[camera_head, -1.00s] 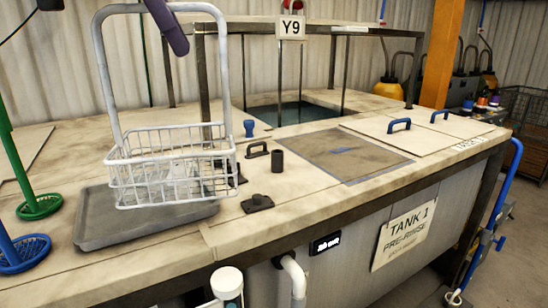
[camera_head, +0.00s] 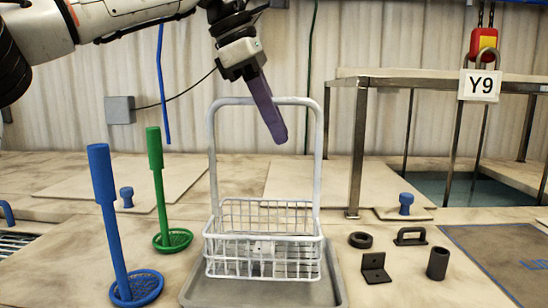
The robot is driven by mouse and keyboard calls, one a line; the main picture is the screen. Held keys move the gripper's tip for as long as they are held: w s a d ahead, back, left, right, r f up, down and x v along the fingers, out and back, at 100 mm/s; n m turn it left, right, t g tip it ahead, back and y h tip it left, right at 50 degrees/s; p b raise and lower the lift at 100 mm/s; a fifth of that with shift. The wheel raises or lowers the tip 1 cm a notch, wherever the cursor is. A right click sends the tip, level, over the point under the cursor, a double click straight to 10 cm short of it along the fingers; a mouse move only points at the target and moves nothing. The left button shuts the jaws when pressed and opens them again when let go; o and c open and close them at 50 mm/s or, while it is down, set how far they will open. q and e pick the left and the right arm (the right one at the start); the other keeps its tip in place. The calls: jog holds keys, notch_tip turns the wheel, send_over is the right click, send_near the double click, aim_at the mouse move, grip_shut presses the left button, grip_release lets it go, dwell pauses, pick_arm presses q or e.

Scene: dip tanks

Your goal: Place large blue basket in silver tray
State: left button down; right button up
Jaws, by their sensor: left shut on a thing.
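A blue round mesh basket (camera_head: 137,288) with a tall upright blue handle (camera_head: 110,210) stands on the bench top at the left, apart from the tray. The grey metal tray (camera_head: 190,294) lies at the bottom centre, partly cut off by the picture edge. A white wire basket (camera_head: 263,240) is over or in the tray; I cannot tell whether it touches. My left gripper (camera_head: 270,110), with purple fingers, comes from above and is shut on the top bar of the white basket's tall handle. My right gripper is not in view.
A green mesh basket (camera_head: 172,239) with a tall handle stands behind the blue one. Small dark parts, including a ring (camera_head: 360,240), a bracket (camera_head: 375,268) and a cylinder (camera_head: 437,263), lie right of the tray.

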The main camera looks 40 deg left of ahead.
pick_arm(q)
jog(key=shift+w+f, duration=0.15)
jog(key=shift+f, duration=2.1)
jog(key=c, duration=1.8)
grip_release()
jog(key=shift+f, duration=0.2)
jog(key=v, duration=1.2)
jog(key=shift+r, duration=0.15)
